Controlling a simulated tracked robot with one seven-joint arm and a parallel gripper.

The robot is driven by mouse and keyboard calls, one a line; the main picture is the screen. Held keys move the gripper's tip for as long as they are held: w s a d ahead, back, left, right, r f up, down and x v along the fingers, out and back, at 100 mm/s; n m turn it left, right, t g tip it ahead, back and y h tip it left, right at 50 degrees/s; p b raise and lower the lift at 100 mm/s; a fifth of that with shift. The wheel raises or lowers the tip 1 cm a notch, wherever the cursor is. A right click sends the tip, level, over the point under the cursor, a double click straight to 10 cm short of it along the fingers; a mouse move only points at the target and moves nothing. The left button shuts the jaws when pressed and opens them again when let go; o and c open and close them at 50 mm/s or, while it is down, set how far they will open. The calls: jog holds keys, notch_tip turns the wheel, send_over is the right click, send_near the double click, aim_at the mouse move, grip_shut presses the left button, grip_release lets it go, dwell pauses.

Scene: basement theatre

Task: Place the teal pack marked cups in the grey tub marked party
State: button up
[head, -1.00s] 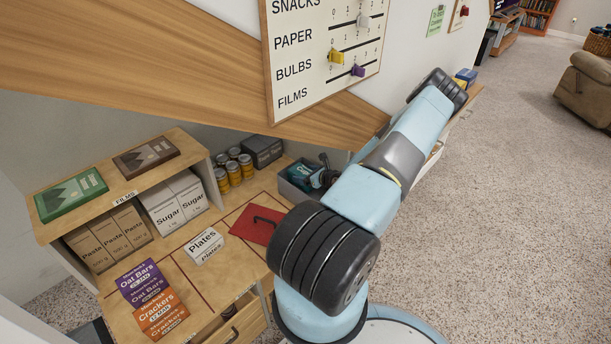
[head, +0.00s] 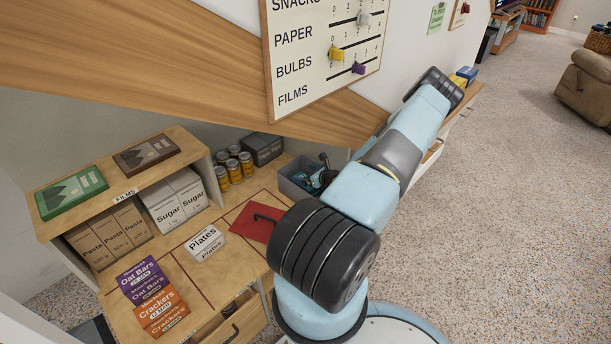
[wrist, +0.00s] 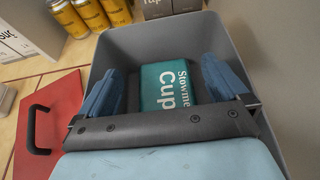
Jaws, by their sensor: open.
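The grey tub (head: 290,187) stands at the back right of the wooden counter; its marking is not visible. The teal pack (wrist: 172,84), lettered "Stowme Cup…", lies inside the tub in the wrist view, its near part hidden by my gripper. A bit of the teal pack also shows in the head view (head: 302,179). My gripper (wrist: 165,80) is over the tub with its two blue fingers inside the rim (wrist: 226,38). The fingers are open, one on each side of the pack, with gaps between them and it.
A red panel with a black handle (head: 251,221) lies left of the tub. A Plates pack (head: 205,243), Oat Bars (head: 144,279) and Crackers (head: 161,312) are on the counter. Yellow cans (head: 234,168) and a dark box (head: 263,149) stand behind. The sloping wooden beam (head: 180,62) hangs above.

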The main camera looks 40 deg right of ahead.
jog(key=shift+r, duration=0.35)
jog(key=v, duration=1.2)
jog(key=shift+r, duration=0.2)
